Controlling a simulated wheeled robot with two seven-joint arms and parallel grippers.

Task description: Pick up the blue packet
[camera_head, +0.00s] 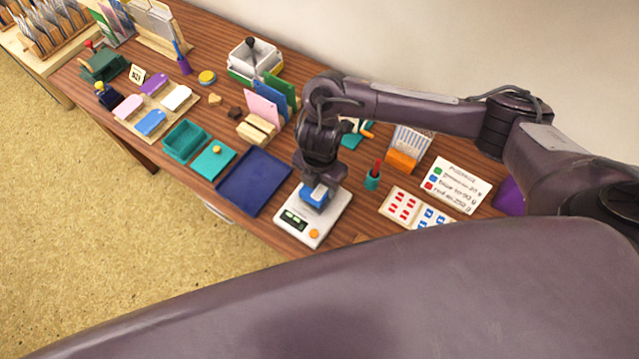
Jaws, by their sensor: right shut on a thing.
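The blue packet (315,196) is a small blue block with a pale top part, at the white scale (323,221) in the front middle of the table. My right gripper (316,185) points down from above and is shut on the packet. The gripper hides part of the packet, and I cannot tell whether the packet touches the scale's plate. My left gripper is not in view.
A dark blue tray (256,182) lies left of the scale on the wooden table. A card with red and blue marks (415,211), a teal cup (372,180) and a printed sign (455,185) lie to the right. Upright colored folders (268,104) stand behind.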

